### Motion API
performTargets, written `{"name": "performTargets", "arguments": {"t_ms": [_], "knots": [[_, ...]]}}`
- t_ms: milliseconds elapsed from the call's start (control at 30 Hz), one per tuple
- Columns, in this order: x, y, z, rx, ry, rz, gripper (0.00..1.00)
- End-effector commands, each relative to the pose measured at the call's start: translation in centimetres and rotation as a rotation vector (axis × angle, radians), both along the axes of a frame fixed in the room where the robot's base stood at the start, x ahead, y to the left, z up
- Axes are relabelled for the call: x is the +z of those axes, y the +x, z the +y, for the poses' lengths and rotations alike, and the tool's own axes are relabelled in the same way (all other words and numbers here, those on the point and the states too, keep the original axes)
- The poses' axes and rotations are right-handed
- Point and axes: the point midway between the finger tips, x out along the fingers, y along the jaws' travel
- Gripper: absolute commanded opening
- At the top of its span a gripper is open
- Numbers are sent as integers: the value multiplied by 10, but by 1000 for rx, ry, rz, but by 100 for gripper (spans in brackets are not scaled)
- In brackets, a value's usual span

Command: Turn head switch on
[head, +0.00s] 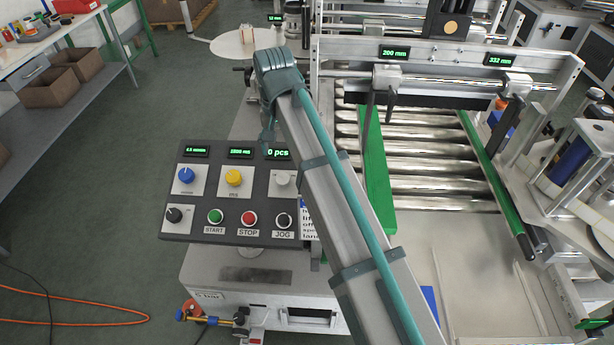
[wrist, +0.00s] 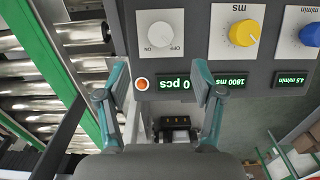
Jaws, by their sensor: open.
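The control panel (head: 262,205) stands at the left front of the machine. A pale round switch knob (head: 282,180) sits at its upper right, partly beside my arm. In the wrist view, upside down, this knob (wrist: 159,34) has ON and OFF marks on its white plate; its setting is hard to tell. An orange lamp (wrist: 142,84) is beside the "0 pcs" display (wrist: 174,84). My gripper (wrist: 158,92) is open and empty, its teal fingers apart over the panel's display edge, with the knob beyond them. In the head view, my gripper (head: 267,132) is above the panel's upper right.
The panel also has a blue knob (head: 186,175), a yellow knob (head: 233,177), a black knob (head: 174,214), and START (head: 215,216), STOP (head: 249,218) and JOG (head: 283,220) controls. The roller conveyor (head: 440,180) and green guide rail (head: 377,165) lie to the right.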

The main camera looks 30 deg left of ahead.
Motion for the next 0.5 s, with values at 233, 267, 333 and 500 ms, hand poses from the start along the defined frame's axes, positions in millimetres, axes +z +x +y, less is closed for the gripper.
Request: {"name": "performTargets", "arguments": {"t_ms": [233, 267, 333, 500], "knots": [[-17, -1, -1, 0, -2, 1, 67], [-21, -1, -1, 0, -2, 1, 67], [-31, -1, -1, 0, -2, 2, 67], [-60, -1, -1, 0, -2, 2, 67]]}}
